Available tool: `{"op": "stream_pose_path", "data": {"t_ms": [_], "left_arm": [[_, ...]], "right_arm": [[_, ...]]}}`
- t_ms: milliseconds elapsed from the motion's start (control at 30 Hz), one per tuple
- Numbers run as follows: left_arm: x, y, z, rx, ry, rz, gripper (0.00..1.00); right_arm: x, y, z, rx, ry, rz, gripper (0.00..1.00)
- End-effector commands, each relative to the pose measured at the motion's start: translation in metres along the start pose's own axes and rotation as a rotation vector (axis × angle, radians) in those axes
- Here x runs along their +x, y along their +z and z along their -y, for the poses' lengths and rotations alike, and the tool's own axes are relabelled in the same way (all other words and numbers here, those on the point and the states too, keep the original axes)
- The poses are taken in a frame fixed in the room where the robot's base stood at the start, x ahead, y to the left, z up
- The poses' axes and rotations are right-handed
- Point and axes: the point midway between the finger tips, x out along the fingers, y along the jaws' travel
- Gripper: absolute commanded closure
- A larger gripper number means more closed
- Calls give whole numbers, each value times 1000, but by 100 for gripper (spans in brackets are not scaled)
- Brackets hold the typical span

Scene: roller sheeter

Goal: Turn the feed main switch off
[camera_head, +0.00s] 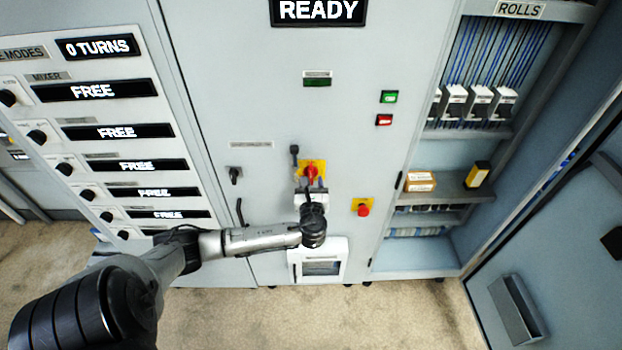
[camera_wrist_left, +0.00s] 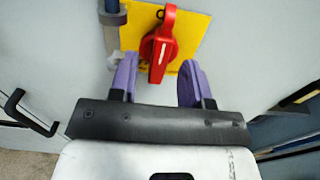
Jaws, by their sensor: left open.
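The feed main switch is most likely the red rotary handle (camera_head: 311,172) on a yellow plate (camera_head: 319,164) in the middle of the grey cabinet. In the left wrist view the red handle (camera_wrist_left: 158,45) stands roughly upright on its yellow plate (camera_wrist_left: 192,33), with its narrower end up. My left gripper (camera_head: 313,187) is just below the handle. Its purple fingertips (camera_wrist_left: 156,78) are apart, either side of the handle's lower end. I cannot tell whether they touch it. My right gripper is in neither view.
A red emergency button (camera_head: 363,210) on a yellow plate sits to the right. A black knob (camera_head: 235,174) is to the left. A grey padlock-like or rod part (camera_wrist_left: 111,35) is close left of the handle. An open shelf bay (camera_head: 437,183) stands at right.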

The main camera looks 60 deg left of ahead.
Motion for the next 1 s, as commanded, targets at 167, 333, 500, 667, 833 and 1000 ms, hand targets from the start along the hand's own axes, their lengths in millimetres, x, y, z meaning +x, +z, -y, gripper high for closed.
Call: {"op": "stream_pose_path", "data": {"t_ms": [167,333,500,667,833,1000], "left_arm": [[14,1,0,0,0,1,56],[18,0,0,0,1,0,56],[18,0,0,0,1,0,56],[18,0,0,0,0,0,64],[18,0,0,0,0,0,80],[18,0,0,0,0,0,97]], "right_arm": [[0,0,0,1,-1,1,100],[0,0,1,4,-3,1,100],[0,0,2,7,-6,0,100],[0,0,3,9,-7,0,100],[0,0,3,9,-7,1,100],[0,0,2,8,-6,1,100]]}}
